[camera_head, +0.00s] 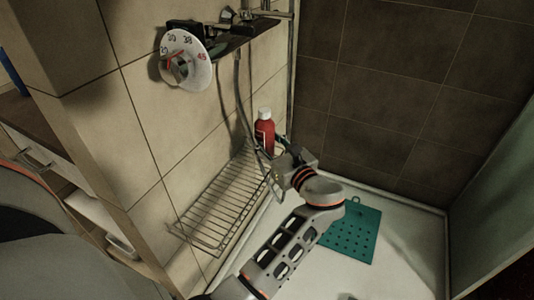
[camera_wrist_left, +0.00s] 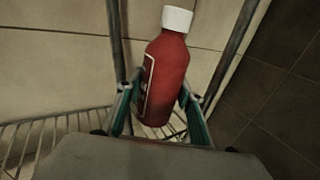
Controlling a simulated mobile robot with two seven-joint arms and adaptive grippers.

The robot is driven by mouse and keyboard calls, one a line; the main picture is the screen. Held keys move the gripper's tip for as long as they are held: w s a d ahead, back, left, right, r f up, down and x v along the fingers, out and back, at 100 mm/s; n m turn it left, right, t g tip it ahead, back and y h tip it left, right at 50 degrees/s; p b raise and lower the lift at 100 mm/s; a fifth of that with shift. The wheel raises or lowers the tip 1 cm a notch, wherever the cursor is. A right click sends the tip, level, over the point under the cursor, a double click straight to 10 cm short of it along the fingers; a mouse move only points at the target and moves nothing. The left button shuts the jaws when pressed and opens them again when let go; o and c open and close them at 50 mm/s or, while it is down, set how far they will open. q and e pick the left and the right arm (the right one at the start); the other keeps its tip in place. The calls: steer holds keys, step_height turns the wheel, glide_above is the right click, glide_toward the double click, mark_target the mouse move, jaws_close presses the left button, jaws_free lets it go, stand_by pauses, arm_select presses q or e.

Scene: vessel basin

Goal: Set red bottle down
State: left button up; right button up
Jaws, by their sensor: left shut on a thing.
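The red bottle (camera_head: 265,132) has a white cap and stands roughly upright at the far end of the wire rack (camera_head: 206,209) on the tiled wall. My left gripper (camera_head: 270,158) is shut on the bottle. In the left wrist view the bottle (camera_wrist_left: 165,78) leans slightly and sits between the two fingers (camera_wrist_left: 160,108) of my left gripper, with the rack's wires behind and below it. I cannot tell whether its base touches the rack. My right gripper is not in view.
A dial (camera_head: 187,60) and a dark shelf (camera_head: 245,36) are on the wall above. A hose (camera_head: 241,95) hangs close beside the bottle. A green perforated mat (camera_head: 350,232) lies on the white shower floor. The near part of the rack is empty.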

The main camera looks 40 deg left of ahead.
arm_select(q)
step_height(320, 180, down, 4)
steer(key=shift+f+b, duration=0.1)
steer(key=shift+b, duration=0.5)
steer(key=shift+f+b, duration=0.3)
steer(key=shift+f, duration=0.45)
steer(key=shift+r, duration=0.3)
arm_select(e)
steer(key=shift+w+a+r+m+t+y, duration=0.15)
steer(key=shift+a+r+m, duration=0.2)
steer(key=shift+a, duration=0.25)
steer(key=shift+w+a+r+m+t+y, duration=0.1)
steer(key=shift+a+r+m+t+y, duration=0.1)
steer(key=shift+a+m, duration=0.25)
arm_select(q)
steer(key=shift+f, duration=0.15)
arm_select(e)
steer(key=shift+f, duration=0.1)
arm_select(q)
steer(key=o, duration=1.3)
steer(key=shift+o, duration=0.2)
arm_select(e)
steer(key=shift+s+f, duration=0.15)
